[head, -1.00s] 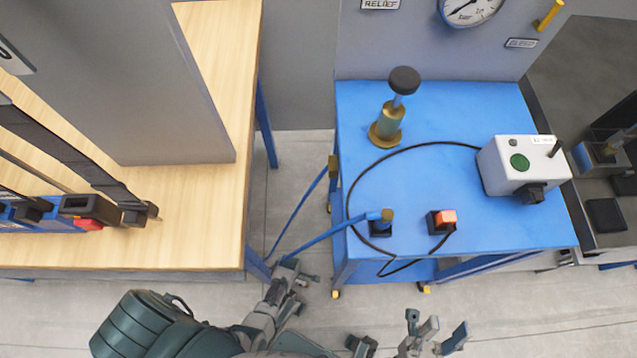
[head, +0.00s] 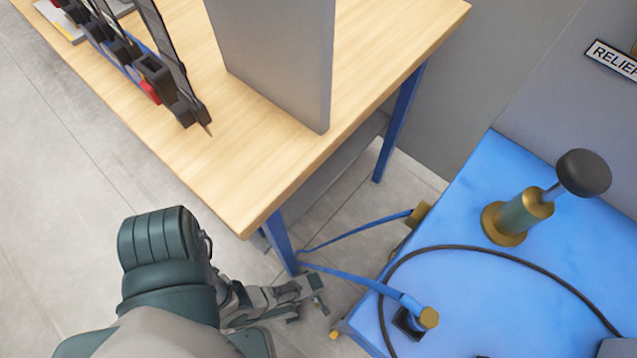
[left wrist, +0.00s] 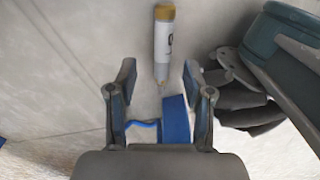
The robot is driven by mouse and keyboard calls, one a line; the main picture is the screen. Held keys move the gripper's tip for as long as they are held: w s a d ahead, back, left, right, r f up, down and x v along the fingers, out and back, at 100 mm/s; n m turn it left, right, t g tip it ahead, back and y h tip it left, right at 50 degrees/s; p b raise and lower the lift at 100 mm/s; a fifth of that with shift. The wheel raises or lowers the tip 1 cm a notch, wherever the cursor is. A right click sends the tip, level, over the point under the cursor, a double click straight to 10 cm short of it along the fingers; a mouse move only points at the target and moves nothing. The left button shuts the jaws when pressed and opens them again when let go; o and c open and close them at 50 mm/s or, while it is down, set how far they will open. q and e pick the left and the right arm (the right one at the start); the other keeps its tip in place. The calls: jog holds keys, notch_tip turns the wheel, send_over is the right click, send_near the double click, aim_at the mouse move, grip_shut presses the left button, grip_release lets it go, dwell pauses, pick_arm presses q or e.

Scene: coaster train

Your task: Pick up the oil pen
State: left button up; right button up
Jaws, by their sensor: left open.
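A slim pen-like thing with a white and grey body, a gold end and a thin tip, likely the oil pen (left wrist: 163,45), shows in the left wrist view. It is just beyond the fingertips of my left gripper (left wrist: 158,74), with its thin tip toward the gap between them. The left gripper is open and empty of the pen. In the head view the left gripper (head: 316,293) is low beside the wooden table's blue leg. I cannot make out the pen in the head view. My right gripper is out of view.
A wooden table (head: 230,170) with a grey panel (head: 280,60) stands at the upper left. A blue cart (head: 470,260) with a hand pump (head: 525,212), a black cable and blue hoses (head: 350,282) is at the right. A blue piece (left wrist: 175,120) shows between the fingers.

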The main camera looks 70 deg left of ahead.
pick_arm(q)
jog(key=f+b, duration=0.1)
jog(key=f, duration=0.1)
jog(key=s+f+b, duration=0.1)
jog(key=f+b, duration=0.1)
jog(key=shift+a+f, duration=0.1)
jog(key=shift+f, duration=0.25)
jog(key=shift+w+f, duration=0.1)
jog(key=shift+f, duration=0.1)
jog(key=shift+w+r, duration=0.15)
jog(key=shift+w, duration=0.05)
grip_shut()
